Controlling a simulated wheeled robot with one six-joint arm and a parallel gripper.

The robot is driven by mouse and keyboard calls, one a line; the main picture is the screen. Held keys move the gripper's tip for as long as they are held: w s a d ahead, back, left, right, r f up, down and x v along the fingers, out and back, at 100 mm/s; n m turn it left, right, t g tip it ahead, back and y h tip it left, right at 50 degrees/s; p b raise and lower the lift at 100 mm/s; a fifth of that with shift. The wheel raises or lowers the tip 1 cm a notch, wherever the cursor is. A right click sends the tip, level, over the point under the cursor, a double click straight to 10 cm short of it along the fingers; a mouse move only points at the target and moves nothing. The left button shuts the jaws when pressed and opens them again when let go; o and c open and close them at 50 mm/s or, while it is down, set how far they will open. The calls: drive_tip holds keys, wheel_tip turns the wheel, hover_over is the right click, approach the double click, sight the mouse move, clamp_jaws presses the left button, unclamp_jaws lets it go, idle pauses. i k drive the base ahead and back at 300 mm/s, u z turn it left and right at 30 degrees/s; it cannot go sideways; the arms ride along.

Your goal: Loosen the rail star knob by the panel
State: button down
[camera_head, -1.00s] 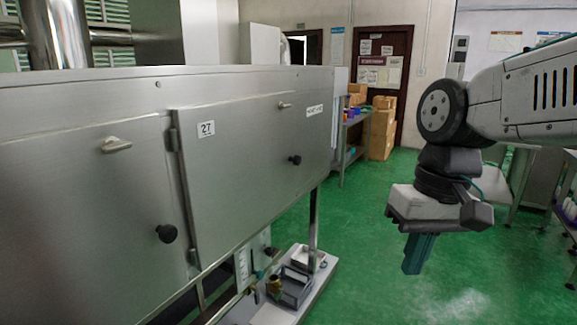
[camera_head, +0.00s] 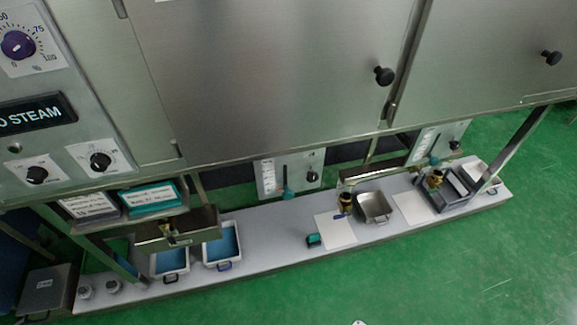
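Several dark knobs show, and I cannot tell which one is the rail star knob. One black knob (camera_head: 312,177) is on a small white scale panel (camera_head: 270,177) with a teal lever (camera_head: 287,190), below the steel cabinet. Another dark knob (camera_head: 454,145) is on a similar scale panel (camera_head: 427,146) further right. Two black knobs stick out from the cabinet doors, one in the middle (camera_head: 384,76) and one at the right (camera_head: 551,57). A grey control panel (camera_head: 120,110) at the left carries dials. My gripper is not in view.
A long low grey shelf (camera_head: 275,250) runs under the cabinet. It carries blue-filled trays (camera_head: 222,245), a steel pan (camera_head: 374,207), brass fittings (camera_head: 346,203) and a grey bin (camera_head: 448,200). A slanted leg (camera_head: 520,142) stands at the right. The green floor (camera_head: 420,275) in front is clear.

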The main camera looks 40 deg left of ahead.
sight(312, 177)
drive_tip(key=u, duration=1.55)
